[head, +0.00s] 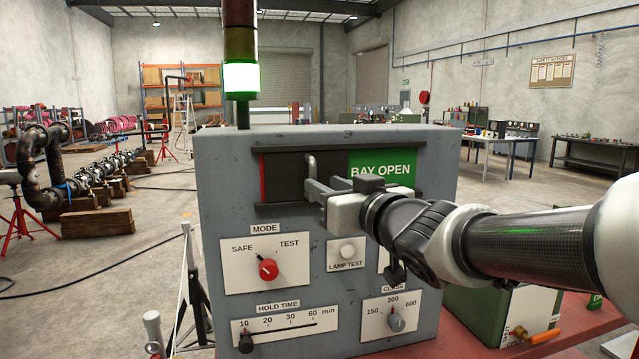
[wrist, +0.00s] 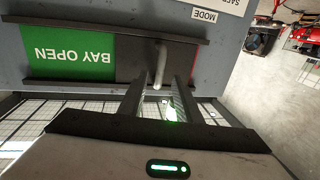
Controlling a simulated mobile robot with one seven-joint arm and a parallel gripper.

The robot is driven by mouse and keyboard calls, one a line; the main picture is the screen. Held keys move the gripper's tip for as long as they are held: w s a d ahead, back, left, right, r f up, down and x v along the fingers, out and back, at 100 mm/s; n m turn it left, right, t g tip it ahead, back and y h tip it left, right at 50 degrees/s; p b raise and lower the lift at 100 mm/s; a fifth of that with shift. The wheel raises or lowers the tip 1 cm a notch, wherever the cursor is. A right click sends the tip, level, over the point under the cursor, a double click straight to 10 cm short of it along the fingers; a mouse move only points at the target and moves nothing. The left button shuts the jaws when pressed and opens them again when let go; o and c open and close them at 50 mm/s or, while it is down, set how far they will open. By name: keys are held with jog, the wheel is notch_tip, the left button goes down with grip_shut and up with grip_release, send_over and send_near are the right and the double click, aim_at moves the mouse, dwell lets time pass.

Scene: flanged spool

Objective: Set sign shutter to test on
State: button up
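The sign shutter (head: 285,177) is a dark panel with an upright bar handle (head: 311,165), set in a horizontal track on the grey box. To its right the green BAY OPEN sign (head: 380,169) shows; a thin red strip shows at the left end. My gripper (head: 312,187) is in front of the shutter at the handle. In the wrist view, which is upside down, the gripper's fingers (wrist: 162,80) are apart, with the handle (wrist: 160,65) between or just beyond their tips. Contact cannot be told. The red MODE knob (head: 267,269) has its pointer towards SAFE.
The grey control box (head: 230,220) also carries a LAMP TEST button (head: 347,251), a HOLD TIME slider (head: 246,342) at 10 and a grey CLASS knob (head: 397,322), partly near my arm. A lit stack lamp (head: 240,78) stands behind. A green box (head: 490,315) is at right.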

jog(key=x, duration=0.6)
jog(key=shift+w+a, duration=0.15)
jog(key=shift+w, duration=0.15)
grip_shut()
